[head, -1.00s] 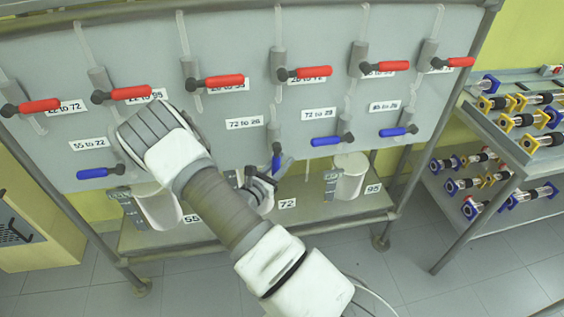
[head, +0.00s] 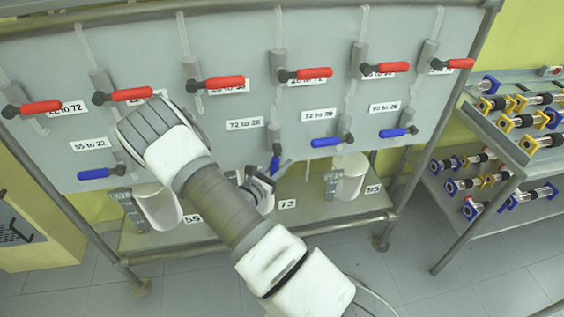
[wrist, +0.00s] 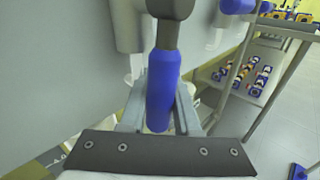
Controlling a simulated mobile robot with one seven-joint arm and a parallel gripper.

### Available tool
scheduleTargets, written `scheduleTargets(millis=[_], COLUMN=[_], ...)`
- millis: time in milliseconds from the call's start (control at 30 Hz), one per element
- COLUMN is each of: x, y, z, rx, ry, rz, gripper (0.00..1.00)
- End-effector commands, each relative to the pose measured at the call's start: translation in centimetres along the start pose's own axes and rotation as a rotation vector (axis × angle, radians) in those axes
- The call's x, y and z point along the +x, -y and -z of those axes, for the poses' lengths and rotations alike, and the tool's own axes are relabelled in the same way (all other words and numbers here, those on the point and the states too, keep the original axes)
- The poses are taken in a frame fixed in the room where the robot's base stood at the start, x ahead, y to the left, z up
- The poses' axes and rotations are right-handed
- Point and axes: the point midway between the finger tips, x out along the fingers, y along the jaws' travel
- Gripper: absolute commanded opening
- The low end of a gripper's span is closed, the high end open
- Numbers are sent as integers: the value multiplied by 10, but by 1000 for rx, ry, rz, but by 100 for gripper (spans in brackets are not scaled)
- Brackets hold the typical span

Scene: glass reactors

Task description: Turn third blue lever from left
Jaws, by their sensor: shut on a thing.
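The blue lever (head: 275,164) in the middle of the lower row points down, and its upper part shows in the head view. My gripper (head: 272,176) is shut on this lever from below. In the wrist view the blue handle (wrist: 162,95) stands between the two fingers of my gripper (wrist: 160,112), below its dark pivot. Other blue levers point sideways: one at far left (head: 98,173), one just right of the held lever (head: 326,142) and one at far right (head: 394,132). My arm covers part of the lower row, so another lever may be hidden there.
A row of red levers (head: 222,82) runs above on the grey panel (head: 235,150). White containers (head: 350,180) stand on the shelf below. A metal rack with blue and yellow fittings (head: 525,123) stands at right. Clear floor lies in front.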

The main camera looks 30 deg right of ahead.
Motion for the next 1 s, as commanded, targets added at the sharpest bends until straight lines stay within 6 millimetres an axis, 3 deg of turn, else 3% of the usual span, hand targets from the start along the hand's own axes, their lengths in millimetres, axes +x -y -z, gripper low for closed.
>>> scheduleTargets(millis=[1000], x=[-48], y=[-49], z=[-10], rx=[644], ry=[-635], rz=[22], gripper=[0])
